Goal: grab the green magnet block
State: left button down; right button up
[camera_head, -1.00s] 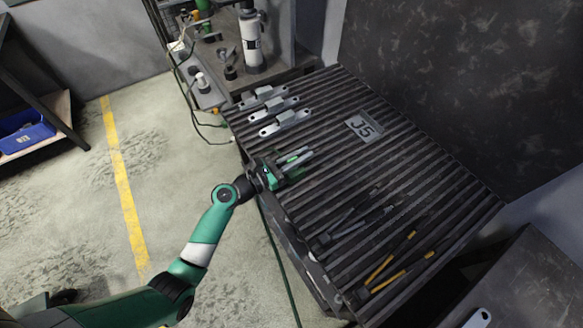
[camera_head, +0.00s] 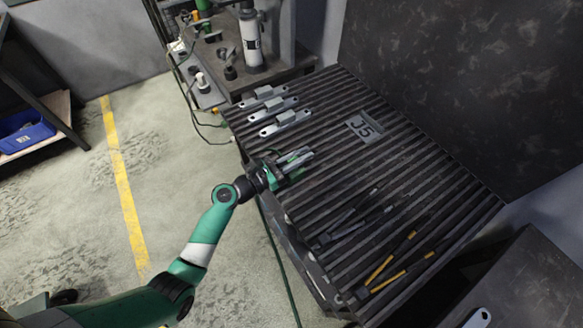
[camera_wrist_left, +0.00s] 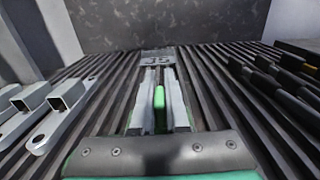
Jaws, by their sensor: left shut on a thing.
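The green magnet block (camera_wrist_left: 160,108) shows in the left wrist view as a narrow green piece between the two grey fingers of my left gripper (camera_wrist_left: 161,100). The fingers are shut on it, and they hide its sides. In the head view my left gripper (camera_head: 300,158) is over the left edge of the slatted bench. The block is mostly hidden there by the gripper. I cannot tell whether the block touches the slats. My right gripper is not in view.
Several galvanized brackets (camera_head: 285,122) lie on the slatted bench (camera_head: 420,165) beyond the gripper. A plate marked J5 (camera_head: 364,128) lies farther right. Dark and yellow-handled tools (camera_head: 392,262) lie at the near right. A bottle (camera_head: 251,42) stands on the back shelf.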

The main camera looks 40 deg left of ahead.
pick_arm(q)
jog(key=shift+r, duration=0.2)
jog(key=shift+r+p, duration=0.3)
jog(key=shift+p, duration=0.15)
jog(key=s+d+r+p, duration=0.7)
jog(key=d+r+p, duration=0.5)
jog(key=p, duration=0.2)
jog(key=shift+s, duration=0.15)
